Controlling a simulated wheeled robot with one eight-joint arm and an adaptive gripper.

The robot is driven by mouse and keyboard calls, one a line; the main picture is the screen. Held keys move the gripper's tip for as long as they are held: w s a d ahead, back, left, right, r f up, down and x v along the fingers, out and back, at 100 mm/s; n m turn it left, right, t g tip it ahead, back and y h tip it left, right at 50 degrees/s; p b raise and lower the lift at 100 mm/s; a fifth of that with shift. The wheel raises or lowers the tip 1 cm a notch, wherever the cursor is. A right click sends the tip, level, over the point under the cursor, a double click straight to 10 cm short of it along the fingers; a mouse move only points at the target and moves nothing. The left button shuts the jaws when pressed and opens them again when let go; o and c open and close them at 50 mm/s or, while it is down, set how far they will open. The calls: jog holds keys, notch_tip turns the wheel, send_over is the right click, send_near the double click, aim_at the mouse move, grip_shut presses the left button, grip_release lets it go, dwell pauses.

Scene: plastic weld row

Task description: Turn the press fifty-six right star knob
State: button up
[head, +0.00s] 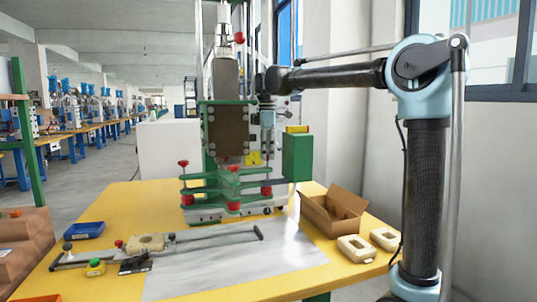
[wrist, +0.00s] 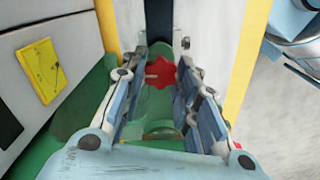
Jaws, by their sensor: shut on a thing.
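A red star knob (wrist: 162,73) sits between my fingers in the wrist view, above a green part of the press. My gripper (wrist: 163,52) has a finger on either side of the knob and is shut on it; the exact contact is hard to see. In the head view my gripper (head: 267,150) hangs down at the right side of the green press (head: 228,130). A red knob (head: 266,190) shows just below it there; I cannot tell if it is the same one. Another red knob (head: 183,163) stands at the press's left side.
The press stands on a yellow table (head: 120,205). A green box (head: 297,157) is close right of my gripper. An open cardboard box (head: 333,212), cream parts (head: 356,247), a blue tray (head: 84,230) and a long bar tool (head: 200,238) lie around the table.

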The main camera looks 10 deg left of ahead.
jog(key=shift+w, duration=0.2)
jog(key=o, duration=1.1)
jog(key=shift+c, duration=0.2)
jog(key=shift+s, duration=0.1)
notch_tip(320, 180, up, 12)
